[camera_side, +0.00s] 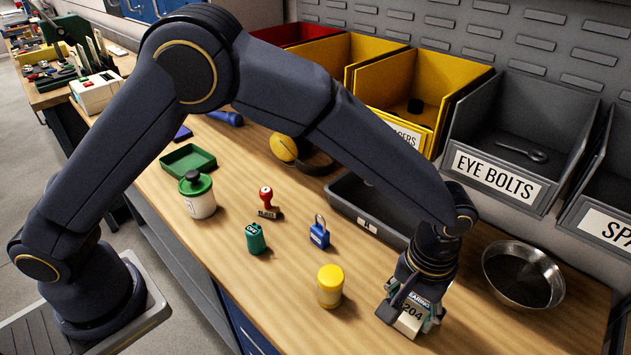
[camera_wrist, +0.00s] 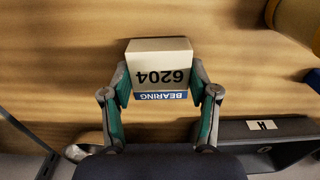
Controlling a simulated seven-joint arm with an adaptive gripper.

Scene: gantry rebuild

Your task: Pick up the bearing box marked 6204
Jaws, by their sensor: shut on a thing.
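The bearing box (camera_wrist: 160,68) is cream with a blue band, and "BEARING" and "6204" read upside down in the wrist view. It also shows in the side view (camera_side: 409,322), partly hidden by the fingers, at the front right of the wooden bench. My gripper (camera_wrist: 160,88) is shut on the box, with one finger against each side. In the side view my gripper (camera_side: 411,308) points down over the bench. I cannot tell whether the box touches the bench top.
A blue padlock (camera_side: 319,232), a green item (camera_side: 256,238) and a red-handled stamp (camera_side: 267,202) stand farther left. A grey tray (camera_side: 355,213) and an eye bolts bin (camera_side: 497,182) lie behind.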

